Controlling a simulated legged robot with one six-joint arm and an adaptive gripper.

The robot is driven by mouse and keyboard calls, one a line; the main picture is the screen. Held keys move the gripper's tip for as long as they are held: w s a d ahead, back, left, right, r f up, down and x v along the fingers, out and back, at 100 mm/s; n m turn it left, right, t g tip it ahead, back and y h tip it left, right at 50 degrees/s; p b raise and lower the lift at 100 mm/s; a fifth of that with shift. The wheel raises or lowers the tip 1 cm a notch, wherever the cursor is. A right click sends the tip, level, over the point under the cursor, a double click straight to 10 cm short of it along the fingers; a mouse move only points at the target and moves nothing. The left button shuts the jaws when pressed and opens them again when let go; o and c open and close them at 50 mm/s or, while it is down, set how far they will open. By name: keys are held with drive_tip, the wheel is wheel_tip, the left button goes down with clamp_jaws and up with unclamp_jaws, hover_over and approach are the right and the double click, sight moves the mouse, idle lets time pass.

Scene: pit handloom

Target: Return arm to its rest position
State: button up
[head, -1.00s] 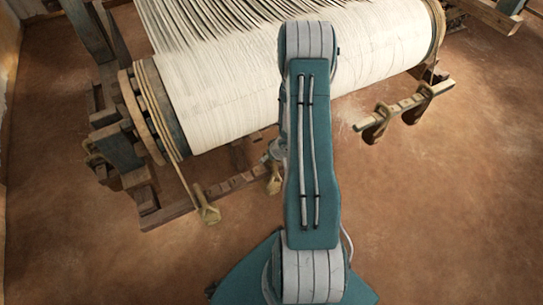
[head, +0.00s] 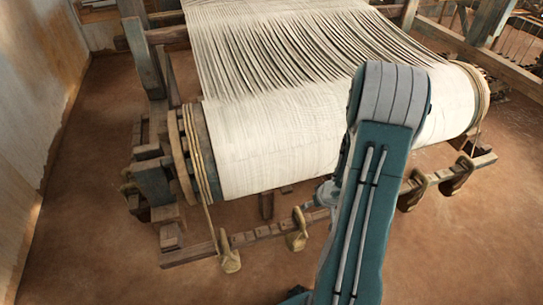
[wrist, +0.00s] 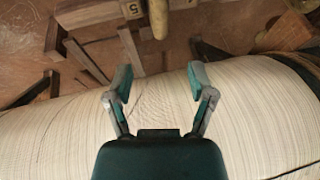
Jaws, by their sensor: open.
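My gripper (wrist: 160,88) shows in the wrist view with its two teal-tipped fingers spread apart and nothing between them. It is over the pale cloth roll (wrist: 262,105), with the fingers pointing toward the roll's edge and the floor beyond. In the head view my arm rises in front of the cloth roll (head: 275,150) and hides part of it. Most of my gripper is hidden behind the arm there.
A notched wooden bar (head: 265,232) with hanging weights (head: 230,262) runs low in front of the roll. The loom frame (head: 150,180) stands at the left, near a wall (head: 40,90). The floor (head: 110,265) at the front left is clear.

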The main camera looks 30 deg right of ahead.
drive_tip(key=w+a+r+t+h, duration=0.1)
drive_tip(key=w+a+r+h, duration=0.15)
drive_tip(key=r, duration=0.85)
drive_tip(key=w+a+r+h, duration=0.2)
drive_tip(key=r+h, duration=0.1)
drive_tip(key=r, duration=0.7)
drive_tip(key=s+a+r+n+y, duration=0.1)
drive_tip(key=s+a+r, duration=0.3)
drive_tip(key=a, duration=0.3)
drive_tip(key=s+a+r+n+y, duration=0.1)
drive_tip(key=s+a+r+y, duration=0.1)
drive_tip(key=s+a+r, duration=0.2)
drive_tip(key=s+a+r+n+y, duration=0.1)
drive_tip(key=s+a+r, duration=0.3)
drive_tip(key=a, duration=0.5)
drive_tip(key=shift+s+a, duration=0.35)
drive_tip(key=shift+s, duration=0.55)
drive_tip(key=shift+y, duration=0.25)
